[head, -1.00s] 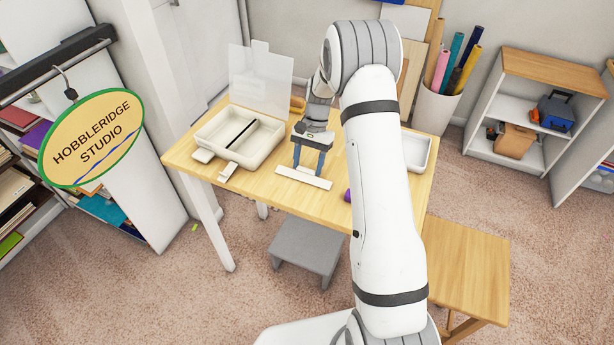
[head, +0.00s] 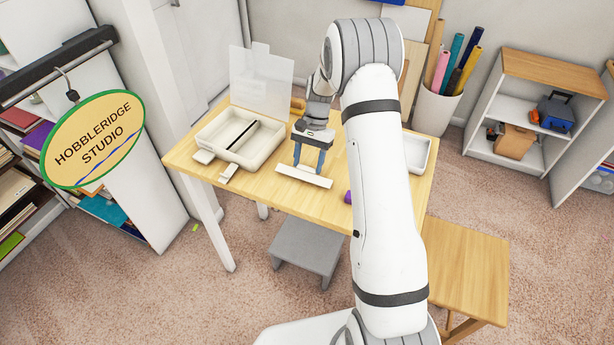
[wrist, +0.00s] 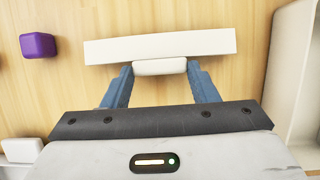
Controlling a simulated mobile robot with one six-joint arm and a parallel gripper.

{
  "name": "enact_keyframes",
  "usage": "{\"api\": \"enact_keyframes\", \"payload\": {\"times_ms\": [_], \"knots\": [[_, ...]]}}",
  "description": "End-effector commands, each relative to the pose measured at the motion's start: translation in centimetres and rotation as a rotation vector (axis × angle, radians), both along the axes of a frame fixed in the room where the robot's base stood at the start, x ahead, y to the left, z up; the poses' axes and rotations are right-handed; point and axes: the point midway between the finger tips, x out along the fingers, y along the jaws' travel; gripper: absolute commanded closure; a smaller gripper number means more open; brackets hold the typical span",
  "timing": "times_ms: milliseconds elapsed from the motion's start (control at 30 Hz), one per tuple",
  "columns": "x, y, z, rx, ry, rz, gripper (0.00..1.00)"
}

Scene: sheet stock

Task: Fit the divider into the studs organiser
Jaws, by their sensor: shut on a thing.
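The divider is a long white strip (head: 303,177) with a raised tab in the middle, over the front of the table. It shows large in the wrist view (wrist: 205,43). My gripper (wrist: 160,68) has its two blue fingers shut on the tab, and the strip lies level, across them. I cannot tell whether the divider touches the table. The studs organiser (head: 205,138) is an off-white open case left of my gripper, with a dark line inside and a clear lid (head: 262,80) standing up behind. Its pale edge shows at the right of the wrist view (wrist: 291,65).
A small purple block (wrist: 38,45) lies on the table (head: 375,190), beyond the divider's end away from the organiser. A white tray (head: 417,153) sits at the table's right, partly behind my arm. Two pale latch tabs (head: 228,173) stick out from the organiser's front.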

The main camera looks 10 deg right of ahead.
Motion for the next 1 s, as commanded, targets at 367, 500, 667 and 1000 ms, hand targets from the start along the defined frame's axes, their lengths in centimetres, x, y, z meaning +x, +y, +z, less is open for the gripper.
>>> {"api": "enact_keyframes", "payload": {"times_ms": [367,500,667,1000], "knots": [[0.0,0.0,2.1,0.000,0.000,0.000,0.68],[0.0,0.0,2.8,-0.001,-0.001,0.000,0.68],[0.0,0.0,3.6,0.000,-0.001,0.000,0.68],[0.0,0.0,3.7,0.000,0.000,-0.001,0.68]]}}
